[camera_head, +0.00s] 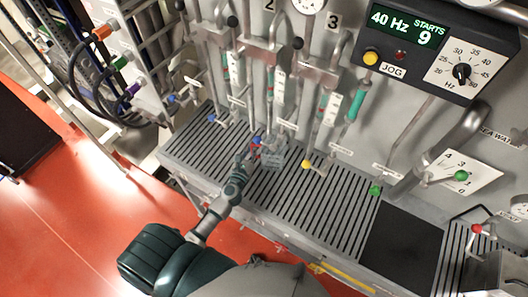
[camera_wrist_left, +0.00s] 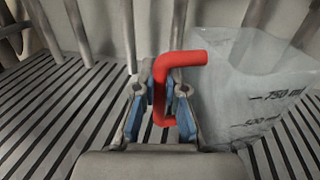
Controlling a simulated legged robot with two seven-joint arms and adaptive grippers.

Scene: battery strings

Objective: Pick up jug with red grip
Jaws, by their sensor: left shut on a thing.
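The jug is clear with measuring marks and stands on the slatted grate, to the right in the left wrist view (camera_wrist_left: 255,85). Its red grip (camera_wrist_left: 178,62) lies between the blue-padded fingers of my left gripper (camera_wrist_left: 160,105), which is shut on it. In the head view the jug (camera_head: 273,157) is small and partly hidden by my left gripper (camera_head: 254,152), near the left part of the grate. My right gripper is in neither view.
The slatted grate (camera_head: 310,205) runs along the panel's foot. Vertical pipes and valves with blue, yellow (camera_head: 306,164) and green (camera_head: 375,190) knobs rise close behind the jug. A control box (camera_head: 430,45) hangs at upper right. Red floor is open at left.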

